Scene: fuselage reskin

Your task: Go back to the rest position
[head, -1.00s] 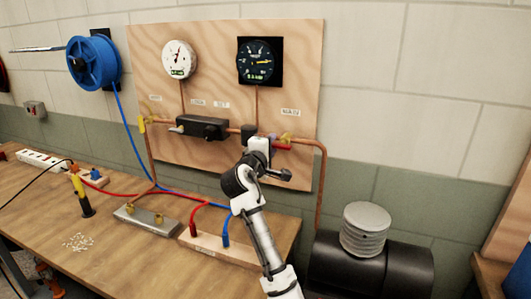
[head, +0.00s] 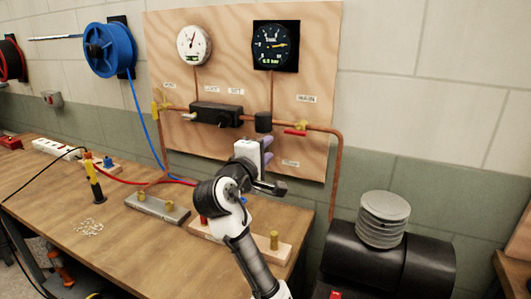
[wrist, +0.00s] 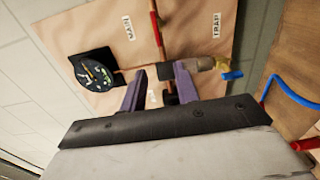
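My gripper (head: 267,152) is raised in front of the lower right part of the wooden gauge board (head: 325,75). It is below and a little left of the red-handled valve (head: 296,132) on the copper pipe, apart from it in the head view. In the wrist view, the two purple fingers of my gripper (wrist: 160,90) stand apart with nothing held between them. The board and pipe fittings show behind the fingers. The arm hides part of the wooden block (head: 280,250) on the bench.
A white gauge (head: 194,45) and a black gauge (head: 275,45) hang on the board. The wooden bench (head: 130,240) carries a metal manifold (head: 157,207), hoses and a yellow-black tool (head: 94,178). A black tank (head: 390,265) stands at the right. The wall space right of the board is clear.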

